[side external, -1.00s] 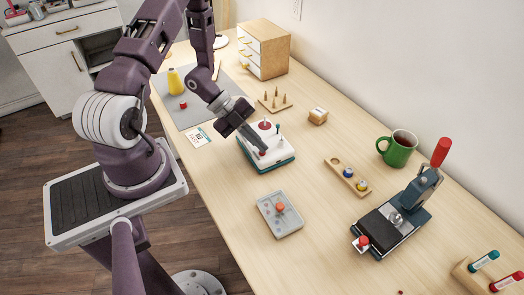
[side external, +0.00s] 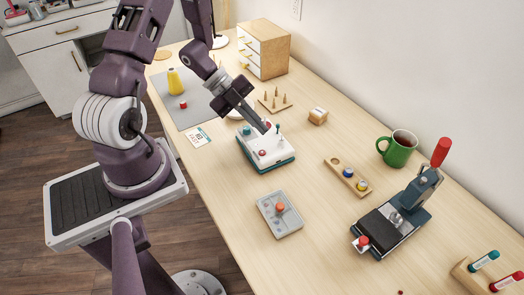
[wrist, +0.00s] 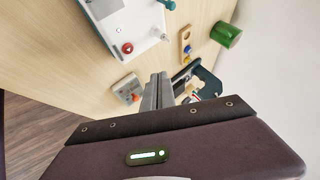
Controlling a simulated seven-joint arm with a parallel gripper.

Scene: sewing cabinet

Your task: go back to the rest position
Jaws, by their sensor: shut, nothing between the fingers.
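My gripper (side external: 264,127) is shut and empty. In the side external view its tip appears in front of the back part of the white-and-teal device (side external: 266,153); I cannot tell whether it touches.
A grey tray (side external: 289,222) with an orange knob lies in front. A pegboard (side external: 272,107) and a drawer cabinet (side external: 270,35) are behind.

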